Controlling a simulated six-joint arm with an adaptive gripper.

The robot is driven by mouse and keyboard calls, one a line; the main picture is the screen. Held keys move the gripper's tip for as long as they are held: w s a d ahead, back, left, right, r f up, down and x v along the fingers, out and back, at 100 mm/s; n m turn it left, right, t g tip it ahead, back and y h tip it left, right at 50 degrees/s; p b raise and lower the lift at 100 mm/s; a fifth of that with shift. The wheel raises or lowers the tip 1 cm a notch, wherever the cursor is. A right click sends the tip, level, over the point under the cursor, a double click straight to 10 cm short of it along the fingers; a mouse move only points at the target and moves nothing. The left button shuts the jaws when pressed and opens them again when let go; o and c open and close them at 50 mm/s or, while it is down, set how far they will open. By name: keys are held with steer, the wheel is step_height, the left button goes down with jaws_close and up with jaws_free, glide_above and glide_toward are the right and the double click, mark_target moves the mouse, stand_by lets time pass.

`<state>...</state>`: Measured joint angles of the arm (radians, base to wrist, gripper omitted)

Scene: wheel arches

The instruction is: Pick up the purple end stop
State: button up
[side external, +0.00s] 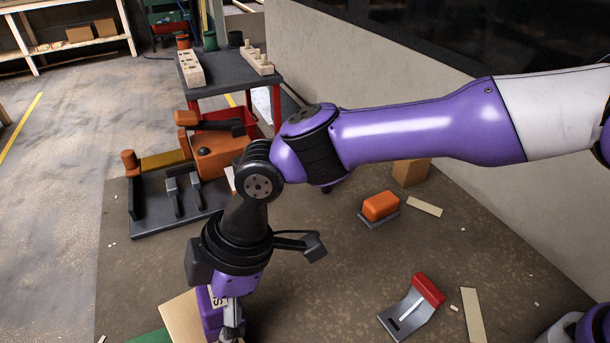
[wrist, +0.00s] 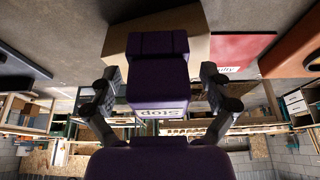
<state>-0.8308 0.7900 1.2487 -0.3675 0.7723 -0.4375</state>
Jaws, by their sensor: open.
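The purple end stop (wrist: 158,78) is a stepped block with a pale label reading "Stop" in the wrist view. It stands between the two dark fingers of my gripper (wrist: 161,80), which are spread open on either side with gaps showing. In the side external view the end stop (side external: 209,316) is at the bottom edge, partly hidden by my gripper (side external: 233,322) and cut off by the frame. I cannot tell whether a finger touches it.
A tan block (side external: 183,320) is right beside the end stop. A green piece (side external: 150,337) lies left of it. A red-and-grey wedge (side external: 412,307), an orange block (side external: 380,206) and wooden strips lie to the right. An orange machine (side external: 215,152) and a red cart (side external: 230,75) stand behind.

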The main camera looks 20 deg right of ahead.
steer(key=shift+f, duration=0.1)
steer(key=c, duration=1.4)
steer(key=shift+r, duration=0.55)
steer(key=r, duration=0.2)
steer(key=s+r, duration=0.1)
steer(key=shift+a+r, duration=0.1)
steer(key=shift+r, duration=0.25)
steer(key=s+r, duration=0.6)
steer(key=s, duration=0.4)
glide_above(218, 328)
steer(key=s, duration=0.1)
step_height(218, 328, down, 2)
steer(key=shift+h, duration=0.4)
step_height(218, 328, down, 8)
steer(key=shift+w+r, duration=0.1)
steer(key=shift+r, duration=0.15)
